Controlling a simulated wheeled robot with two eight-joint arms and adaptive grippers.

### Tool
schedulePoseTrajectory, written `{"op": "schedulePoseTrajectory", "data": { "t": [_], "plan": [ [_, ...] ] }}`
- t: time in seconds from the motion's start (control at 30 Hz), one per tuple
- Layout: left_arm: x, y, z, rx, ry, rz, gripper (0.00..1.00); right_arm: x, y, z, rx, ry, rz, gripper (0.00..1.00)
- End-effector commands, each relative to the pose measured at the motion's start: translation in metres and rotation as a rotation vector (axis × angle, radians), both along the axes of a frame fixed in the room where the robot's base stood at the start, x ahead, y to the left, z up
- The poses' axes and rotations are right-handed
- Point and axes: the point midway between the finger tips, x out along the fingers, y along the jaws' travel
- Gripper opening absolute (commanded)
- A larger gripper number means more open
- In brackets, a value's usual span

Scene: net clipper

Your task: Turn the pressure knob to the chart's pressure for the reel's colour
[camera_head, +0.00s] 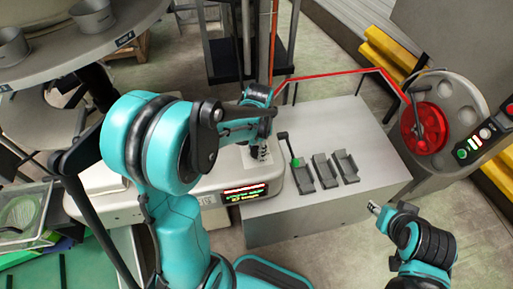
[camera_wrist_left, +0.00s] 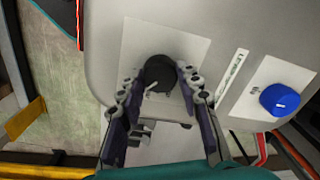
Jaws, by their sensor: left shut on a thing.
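A black round knob (camera_wrist_left: 158,74) with a small white mark sits on a white plate of the machine in the left wrist view. The two fingers of my left gripper (camera_wrist_left: 160,86) stand on either side of it, shut on it. In the head view my left gripper (camera_head: 262,150) is over the machine top, and the knob is mostly hidden there. A blue knob (camera_wrist_left: 280,99) with a white mark sits on another plate to the right. The reel (camera_head: 424,128) is red. My right gripper (camera_head: 374,208) hangs at the lower right, touching nothing; its jaw gap is unclear. I cannot make out a pressure chart.
A display (camera_head: 245,192) with red and green text is on the machine front. Several dark holders, one (camera_head: 325,171) in the middle, stand on the grey bench (camera_head: 290,222). A red line (camera_head: 335,74) runs to the reel. A lit button panel (camera_head: 484,134) is at right.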

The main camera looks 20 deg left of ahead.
Motion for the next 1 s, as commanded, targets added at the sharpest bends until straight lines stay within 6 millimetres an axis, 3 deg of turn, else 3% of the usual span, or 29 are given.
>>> {"op": "schedulePoseTrajectory", "data": {
  "t": [0.5, 1.0],
  "plan": [
    [-0.0002, 0.0005, -0.0001, 0.001, -0.001, -0.34, 0.05, 0.0, 0.0, -0.0027, 0.0, 0.0, 0.0, 0.4],
    [-0.0004, 0.0004, 0.0, 0.0, 0.0, -0.406, 0.05, 0.0, 0.0, -0.0029, 0.0, 0.0, 0.0, 0.4]
  ]
}}
